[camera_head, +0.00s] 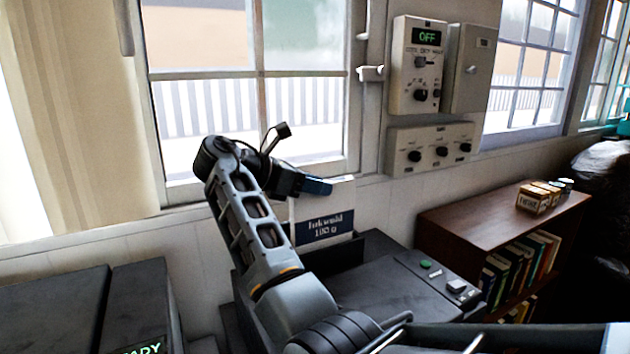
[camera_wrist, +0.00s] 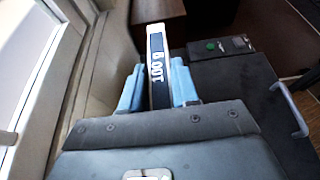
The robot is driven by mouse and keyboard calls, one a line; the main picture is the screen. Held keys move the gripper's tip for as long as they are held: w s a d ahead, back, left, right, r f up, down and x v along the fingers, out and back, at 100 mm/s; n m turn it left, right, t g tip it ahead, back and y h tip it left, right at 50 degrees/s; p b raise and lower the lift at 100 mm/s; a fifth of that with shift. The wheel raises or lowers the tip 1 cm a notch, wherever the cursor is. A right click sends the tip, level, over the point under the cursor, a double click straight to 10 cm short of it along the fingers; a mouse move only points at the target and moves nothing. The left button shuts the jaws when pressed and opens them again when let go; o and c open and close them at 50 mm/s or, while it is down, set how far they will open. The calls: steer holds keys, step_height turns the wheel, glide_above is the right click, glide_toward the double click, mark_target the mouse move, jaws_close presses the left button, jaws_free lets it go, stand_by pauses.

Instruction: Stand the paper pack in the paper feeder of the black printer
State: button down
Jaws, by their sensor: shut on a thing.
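The paper pack (camera_head: 325,228) is white with a dark blue label and is upright at the back of the black printer (camera_head: 390,287). My gripper (camera_head: 317,186) is at the pack's top edge. In the wrist view its blue fingers (camera_wrist: 157,90) are on both sides of the pack (camera_wrist: 157,62), shut on it. The raised dark paper feeder (camera_head: 345,257) is at the printer's rear, right below the pack. The pack's lower edge is hidden or meets the feeder; I cannot tell how deep it sits. The printer's top (camera_wrist: 245,88) lies to the right in the wrist view.
A window (camera_head: 255,95) and wall are close behind the pack. Control boxes (camera_head: 418,65) hang on the wall. A brown bookcase (camera_head: 480,215) with books and small boxes stands to the right. A dark machine (camera_head: 60,305) with a lit display is at left.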

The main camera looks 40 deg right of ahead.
steer(key=shift+f, duration=0.45)
steer(key=c, duration=0.8)
jaws_free()
steer(key=shift+b+v, duration=0.6)
steer(key=shift+v, duration=3.25)
steer(key=shift+a, duration=0.1)
